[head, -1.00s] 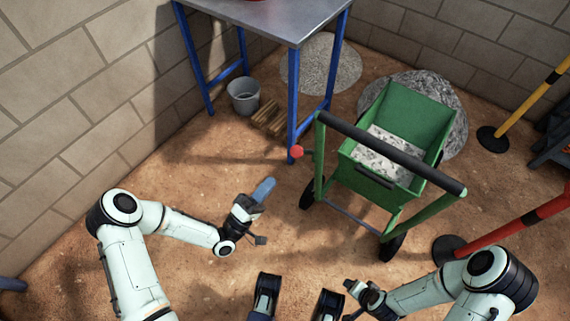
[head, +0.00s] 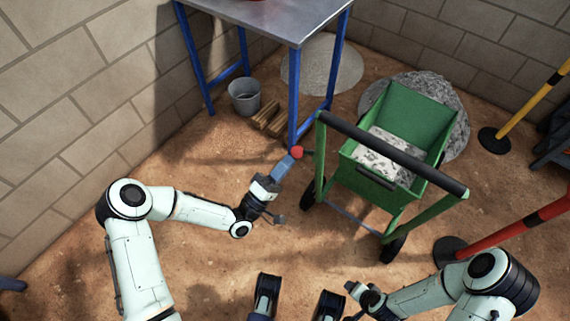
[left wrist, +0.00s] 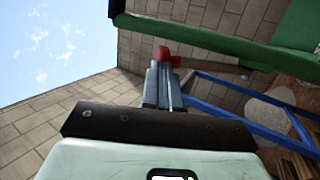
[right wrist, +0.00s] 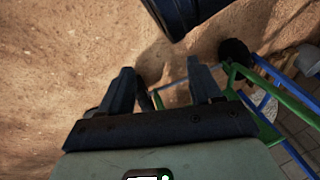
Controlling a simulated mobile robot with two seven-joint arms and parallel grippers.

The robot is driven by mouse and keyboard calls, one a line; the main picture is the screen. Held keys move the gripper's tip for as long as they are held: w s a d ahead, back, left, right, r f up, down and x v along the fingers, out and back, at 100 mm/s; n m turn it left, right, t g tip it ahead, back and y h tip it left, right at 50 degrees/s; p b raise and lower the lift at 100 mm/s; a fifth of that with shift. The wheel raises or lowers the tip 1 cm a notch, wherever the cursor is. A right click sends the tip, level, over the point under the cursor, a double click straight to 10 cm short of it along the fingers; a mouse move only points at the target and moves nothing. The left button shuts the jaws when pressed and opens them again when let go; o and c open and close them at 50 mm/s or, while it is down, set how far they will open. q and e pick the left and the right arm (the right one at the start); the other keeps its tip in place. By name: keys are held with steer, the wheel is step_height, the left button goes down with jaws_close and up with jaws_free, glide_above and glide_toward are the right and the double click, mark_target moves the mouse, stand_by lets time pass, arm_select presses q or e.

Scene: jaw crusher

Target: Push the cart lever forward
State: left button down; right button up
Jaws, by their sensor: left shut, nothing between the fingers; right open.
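The green cart (head: 400,140) stands on the dirt floor with rubble in its tub and a black push bar (head: 390,155) across its handles. The cart lever, with a red knob (head: 297,152), sticks out to the left of the cart's left handle. My left gripper (head: 290,160) is shut and empty, its fingertips at the red knob. In the left wrist view the knob (left wrist: 163,54) shows right beyond the closed fingertips (left wrist: 163,70); whether they touch I cannot tell. My right gripper (right wrist: 160,80) is open and empty, low in front of the cart.
A metal table with blue legs (head: 292,90) stands behind the lever.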

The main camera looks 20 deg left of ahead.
mark_target(295, 148)
arm_select(q)
steer(key=shift+r, duration=0.3)
steer(key=w+r+g+p, duration=0.1)
steer(key=p, duration=0.1)
steer(key=w+d+r+g+y+p, duration=0.1)
steer(key=r+p, duration=0.1)
steer(key=p, duration=0.1)
steer(key=w+r+n+g+y+p, duration=0.1)
steer(key=w+r+p, duration=0.1)
steer(key=p, duration=0.1)
steer(key=shift+d, duration=0.25)
steer(key=w+d+r+g+y+p, duration=0.1)
steer(key=w+d+g+y+p, duration=0.2)
steer(key=w+g+p, duration=0.3)
steer(key=w, duration=0.4)
steer(key=shift+w+d+r+n, duration=0.2)
steer(key=shift+d+r+n, duration=0.1)
steer(key=shift+d+n, duration=0.1)
arm_select(e)
steer(key=s+a+r+n+g+y, duration=0.1)
steer(key=s+a+r+g, duration=0.3)
steer(key=s+r, duration=0.7)
step_height(295, 148, up, 3)
steer(key=shift+s+a+r+y, duration=0.1)
steer(key=shift+s+a+y, duration=0.25)
steer(key=shift+a+y, duration=0.15)
arm_select(q)
steer(key=shift+r, duration=0.15)
